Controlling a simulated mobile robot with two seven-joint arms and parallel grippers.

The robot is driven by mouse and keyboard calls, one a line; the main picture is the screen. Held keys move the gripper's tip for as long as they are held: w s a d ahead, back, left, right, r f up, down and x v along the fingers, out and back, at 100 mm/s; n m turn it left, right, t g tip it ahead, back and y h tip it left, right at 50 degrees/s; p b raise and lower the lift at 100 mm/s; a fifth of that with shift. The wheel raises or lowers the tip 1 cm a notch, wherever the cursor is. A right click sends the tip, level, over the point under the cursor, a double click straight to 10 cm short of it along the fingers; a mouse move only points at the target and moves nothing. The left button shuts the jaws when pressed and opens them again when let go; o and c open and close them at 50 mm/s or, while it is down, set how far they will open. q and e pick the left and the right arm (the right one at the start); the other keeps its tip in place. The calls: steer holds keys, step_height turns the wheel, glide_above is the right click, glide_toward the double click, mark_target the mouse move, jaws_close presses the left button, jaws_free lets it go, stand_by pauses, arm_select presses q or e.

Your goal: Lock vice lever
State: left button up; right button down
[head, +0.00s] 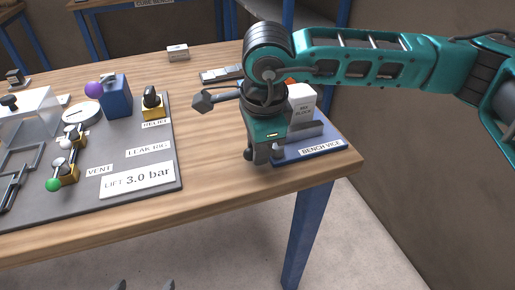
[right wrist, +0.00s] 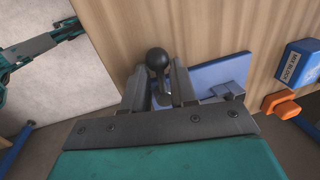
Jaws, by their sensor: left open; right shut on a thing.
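The bench vice has a blue base (head: 325,148) at the right corner of the table, with its name label on the front edge. My right gripper (head: 262,156) hangs over its left side and hides much of it. In the right wrist view the gripper (right wrist: 160,85) is shut on the vice lever, whose black ball knob (right wrist: 157,59) shows between the fingertips. The vice's blue base also shows there (right wrist: 222,76). I cannot tell whether the lever is locked. My left gripper (head: 143,286) shows only as two separated fingertips at the bottom edge, open and empty, away from the vice.
A grey leak rig board (head: 140,152) with valves fills the table's left. Bare wood lies between board and vice. A small white box (head: 178,52) stands behind.

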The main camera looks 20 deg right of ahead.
steer(key=shift+s, duration=0.1)
steer(key=shift+n, duration=0.3)
steer(key=c, duration=0.9)
jaws_free()
steer(key=shift+s, duration=0.1)
steer(key=shift+r, duration=0.1)
